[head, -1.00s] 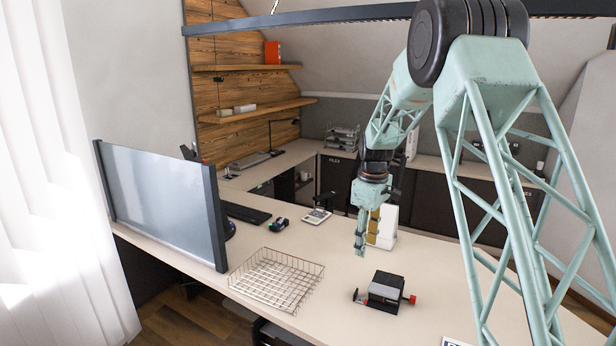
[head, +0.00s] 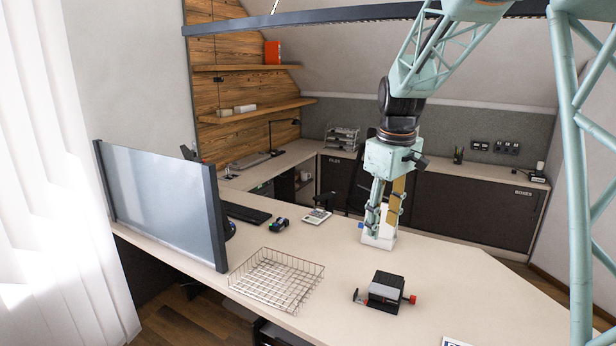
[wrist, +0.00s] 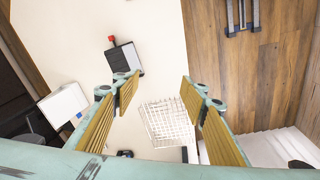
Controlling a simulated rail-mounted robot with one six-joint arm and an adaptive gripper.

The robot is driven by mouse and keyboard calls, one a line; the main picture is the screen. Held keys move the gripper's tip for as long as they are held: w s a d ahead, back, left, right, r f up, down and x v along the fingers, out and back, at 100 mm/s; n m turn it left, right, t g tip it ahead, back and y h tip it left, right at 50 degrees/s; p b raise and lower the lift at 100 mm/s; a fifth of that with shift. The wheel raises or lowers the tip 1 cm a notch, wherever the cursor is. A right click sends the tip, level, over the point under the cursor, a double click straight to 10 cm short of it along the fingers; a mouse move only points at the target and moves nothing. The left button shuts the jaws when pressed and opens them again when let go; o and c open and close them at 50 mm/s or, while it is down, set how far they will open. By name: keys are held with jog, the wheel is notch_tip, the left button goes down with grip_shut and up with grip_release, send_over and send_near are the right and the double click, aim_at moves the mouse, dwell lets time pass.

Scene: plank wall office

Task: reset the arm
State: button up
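My gripper (head: 377,228) is pale green with yellow pads and hangs pointing down over the far part of the desk (head: 440,275). In the wrist view my gripper (wrist: 158,88) has its two fingers well apart, with nothing held between them. In the head view it covers much of a white object (head: 380,241) behind it. The wrist view shows a white object (wrist: 63,105) to the left of the fingers, clear of them.
A black-and-grey device with red ends (head: 385,290) sits on the desk in front of my gripper. A wire basket (head: 277,278) lies left of it, near a monitor (head: 165,205). A calculator-like item (head: 317,216) lies farther back.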

jog(key=s+r+m, duration=0.1)
jog(key=s+r, duration=0.3)
jog(key=s, duration=0.4)
jog(key=s+r+m+t, duration=0.1)
jog(key=s+r+m, duration=0.15)
jog(key=s, duration=0.55)
jog(key=s+r, duration=0.4)
jog(key=s, duration=0.4)
jog(key=s+f+m, duration=0.1)
jog(key=s+m, duration=0.1)
jog(key=s, duration=1)
jog(key=s+d+f+m+t, duration=0.1)
jog(key=s+m, duration=0.1)
jog(key=s, duration=1)
jog(key=shift+f, duration=0.25)
